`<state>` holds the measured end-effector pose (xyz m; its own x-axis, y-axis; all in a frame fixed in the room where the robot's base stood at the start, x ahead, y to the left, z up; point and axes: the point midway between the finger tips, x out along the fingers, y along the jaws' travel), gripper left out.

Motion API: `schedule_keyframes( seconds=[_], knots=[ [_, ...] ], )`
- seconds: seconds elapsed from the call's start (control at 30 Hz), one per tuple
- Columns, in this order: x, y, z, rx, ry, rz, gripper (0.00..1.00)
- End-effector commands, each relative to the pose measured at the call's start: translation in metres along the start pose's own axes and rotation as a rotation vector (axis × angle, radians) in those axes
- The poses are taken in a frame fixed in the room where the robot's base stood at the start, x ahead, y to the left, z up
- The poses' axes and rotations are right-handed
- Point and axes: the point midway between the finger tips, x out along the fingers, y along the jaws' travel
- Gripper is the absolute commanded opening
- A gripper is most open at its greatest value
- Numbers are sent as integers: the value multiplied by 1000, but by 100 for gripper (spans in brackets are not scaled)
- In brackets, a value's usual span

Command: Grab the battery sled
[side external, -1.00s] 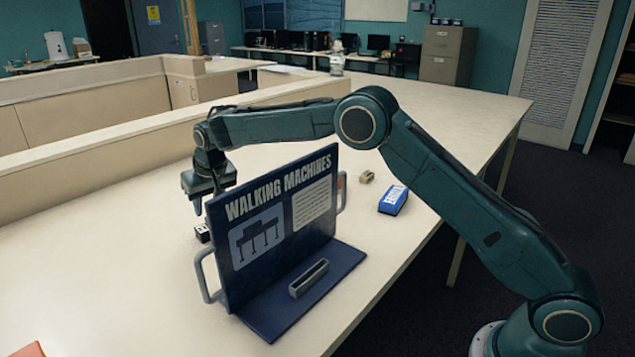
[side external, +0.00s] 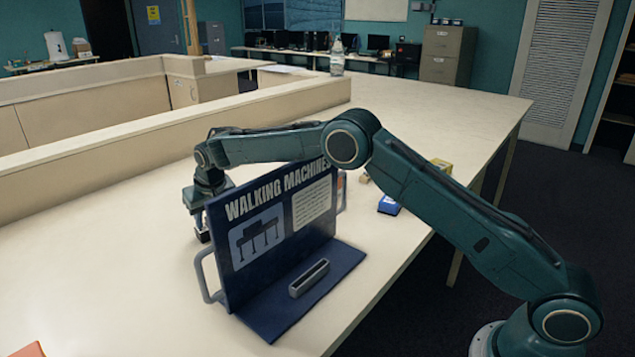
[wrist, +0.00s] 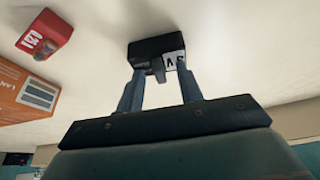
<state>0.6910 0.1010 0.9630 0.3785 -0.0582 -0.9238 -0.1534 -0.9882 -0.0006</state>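The battery sled appears to be the small black block with a white lettered label (wrist: 152,47) in the wrist view. In the side view only a dark bit of it (side external: 203,235) shows at the left edge of the sign. My gripper (wrist: 162,80) points at it, with two blue-grey fingers spread apart and their tips at its near side. A small grey part of the block shows between the fingers. I cannot tell whether the fingers touch it. In the side view my gripper (side external: 204,222) is low over the block, its fingers mostly hidden.
A dark blue "Walking Machines" sign (side external: 275,222) with side handles stands in front of my gripper. A red item (wrist: 45,36) and an orange box (wrist: 24,94) lie to the left in the wrist view. A blue box (side external: 389,206) and yellow box (side external: 441,166) sit right.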

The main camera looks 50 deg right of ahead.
Motion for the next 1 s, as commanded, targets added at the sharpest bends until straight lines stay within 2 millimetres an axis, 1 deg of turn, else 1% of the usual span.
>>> schedule_keyframes(
  seconds=[0.13, 0.17, 0.2, 0.33, 0.77, 0.87, 1.0],
  knots=[
    [0, 0, 0, 0, 0, 0, 36],
    [0, 0, 0, 0, 0, 0, 34],
    [0, 0, 0, 0, 0, 0, 27],
    [0, 0, 0, 0, 0, 0, 1],
    [-3, 0, -1, 0, 1, 0, 0],
    [-9, 0, -4, 0, 2, 0, 0],
    [-22, 0, -10, 1, 3, 0, 0]
  ],
)
